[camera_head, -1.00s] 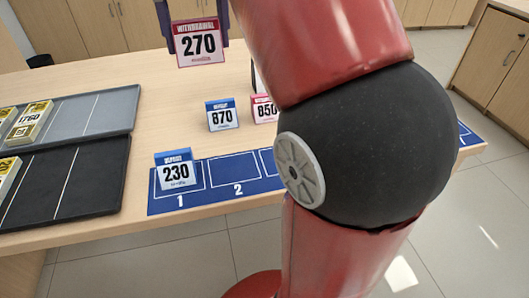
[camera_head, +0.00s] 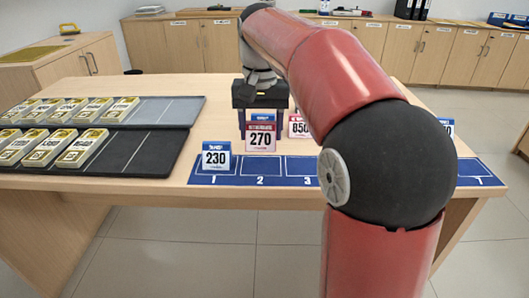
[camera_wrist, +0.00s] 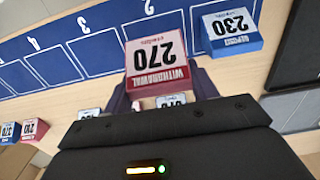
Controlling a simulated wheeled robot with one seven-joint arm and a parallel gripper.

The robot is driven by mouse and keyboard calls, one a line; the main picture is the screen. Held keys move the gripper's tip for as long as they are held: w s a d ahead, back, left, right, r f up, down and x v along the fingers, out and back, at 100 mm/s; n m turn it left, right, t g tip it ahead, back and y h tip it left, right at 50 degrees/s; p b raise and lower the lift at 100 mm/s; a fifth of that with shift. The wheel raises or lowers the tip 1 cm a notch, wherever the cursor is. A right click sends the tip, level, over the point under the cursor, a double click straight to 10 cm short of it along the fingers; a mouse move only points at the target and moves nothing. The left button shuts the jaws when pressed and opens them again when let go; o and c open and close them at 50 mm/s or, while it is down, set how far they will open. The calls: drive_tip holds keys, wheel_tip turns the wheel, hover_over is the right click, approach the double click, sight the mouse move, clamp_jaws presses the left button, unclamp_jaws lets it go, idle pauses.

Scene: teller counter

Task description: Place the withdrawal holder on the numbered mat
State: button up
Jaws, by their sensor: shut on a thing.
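My gripper (camera_head: 258,122) is shut on the red-topped withdrawal holder 270 (camera_head: 262,138), which is upright. In the head view it shows just behind slot 2 of the blue numbered mat (camera_head: 259,181). In the wrist view the withdrawal holder (camera_wrist: 158,58) sits between the fingers, beyond the mat slots' near side; its height above the counter is hard to tell. The blue deposit holder 230 (camera_head: 216,158) stands on slot 1, left of it. My arm hides the mat's middle-right part.
A blue-topped holder (camera_head: 263,117) is mostly hidden behind 270. Two more holders, one red (camera_wrist: 33,129), stand farther along. Grey (camera_head: 182,108) and black (camera_head: 155,150) trays with banknote bundles lie left.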

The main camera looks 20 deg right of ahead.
sight(262, 160)
wheel_tip(262, 160, down, 5)
drive_tip(key=b, duration=0.3)
drive_tip(key=shift+f, duration=0.1)
drive_tip(key=shift+f+b, duration=0.15)
drive_tip(key=shift+b, duration=0.15)
drive_tip(key=o, duration=1)
wheel_tip(262, 160, up, 12)
drive_tip(key=p, duration=0.3)
drive_tip(key=shift+r, duration=0.25)
drive_tip(key=s+f+n+t, duration=0.3)
drive_tip(key=s+f+t, duration=0.2)
drive_tip(key=s+f, duration=1.3)
drive_tip(key=s, duration=0.4)
drive_tip(key=shift+f+n+t, duration=0.3)
